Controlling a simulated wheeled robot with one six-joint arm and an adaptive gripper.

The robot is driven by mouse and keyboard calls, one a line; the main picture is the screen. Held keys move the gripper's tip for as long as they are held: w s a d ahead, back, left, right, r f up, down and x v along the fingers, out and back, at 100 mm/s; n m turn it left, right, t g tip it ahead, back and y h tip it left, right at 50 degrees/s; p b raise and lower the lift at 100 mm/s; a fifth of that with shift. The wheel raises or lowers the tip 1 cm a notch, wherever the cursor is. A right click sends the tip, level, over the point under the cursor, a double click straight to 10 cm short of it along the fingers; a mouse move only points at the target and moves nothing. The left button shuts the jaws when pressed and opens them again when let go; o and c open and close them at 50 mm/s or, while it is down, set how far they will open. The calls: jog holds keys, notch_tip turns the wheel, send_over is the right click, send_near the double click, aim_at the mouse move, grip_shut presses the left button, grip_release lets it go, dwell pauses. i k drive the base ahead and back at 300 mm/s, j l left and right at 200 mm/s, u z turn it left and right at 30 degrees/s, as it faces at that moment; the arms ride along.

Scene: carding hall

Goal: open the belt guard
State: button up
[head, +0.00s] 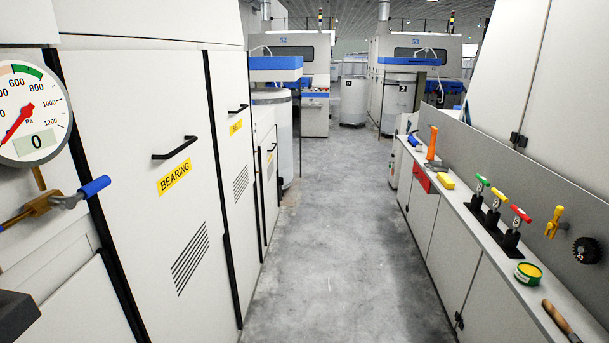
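No panel in view carries a readable "belt guard" label, so I cannot tell which one it is. On the left a tall white door (150,100) is shut, with a black bar handle (175,148), a yellow BEARING label (174,177) and slanted vent slots. Beyond it a second white door (228,90) is shut, with a black handle (238,109) and a yellow label (236,127) too small to read. Farther on, a lower door has another black handle (272,147) and a small yellow label. My gripper is not in view.
A pressure gauge (31,113) reading 0 and a blue-handled brass valve (60,202) are at left. A bench (480,232) along the right holds toggle levers (495,205), a tin (528,273) and tools. The grey floor aisle (325,230) between is clear. Machines and cans stand beyond.

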aim_at(228, 71)
jog(key=i+u, duration=0.2)
jog(key=i, duration=0.25)
jog(key=i+l+u, duration=0.2)
jog(key=i, duration=0.25)
jog(key=i+l+u, duration=0.2)
jog(key=i, duration=0.2)
jog(key=i+l+u, duration=0.2)
jog(key=i, duration=0.25)
